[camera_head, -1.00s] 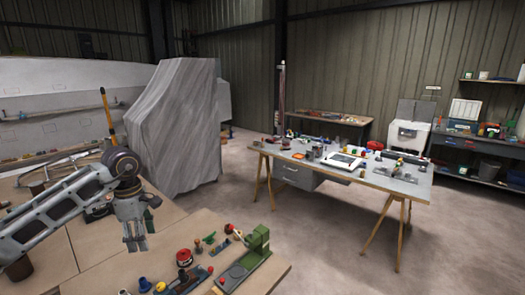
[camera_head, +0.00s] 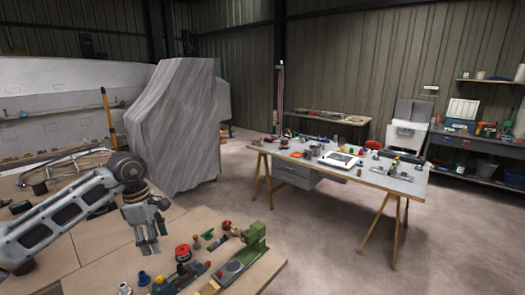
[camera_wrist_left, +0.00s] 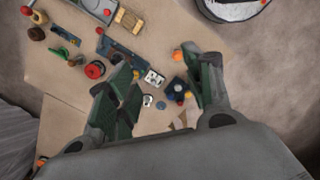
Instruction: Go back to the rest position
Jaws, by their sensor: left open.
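My left gripper (camera_head: 149,238) hangs pointing down above the wooden bench (camera_head: 105,270) at the left of the head view. In the left wrist view its two green-padded fingers (camera_wrist_left: 160,95) stand apart, with nothing held between them. Small parts on the bench show beyond and between the fingertips. My right gripper is not in view.
A trestle table (camera_head: 395,183) with tools stands to the right. A draped grey shape (camera_head: 178,125) stands behind. Open floor (camera_head: 330,240) lies between.

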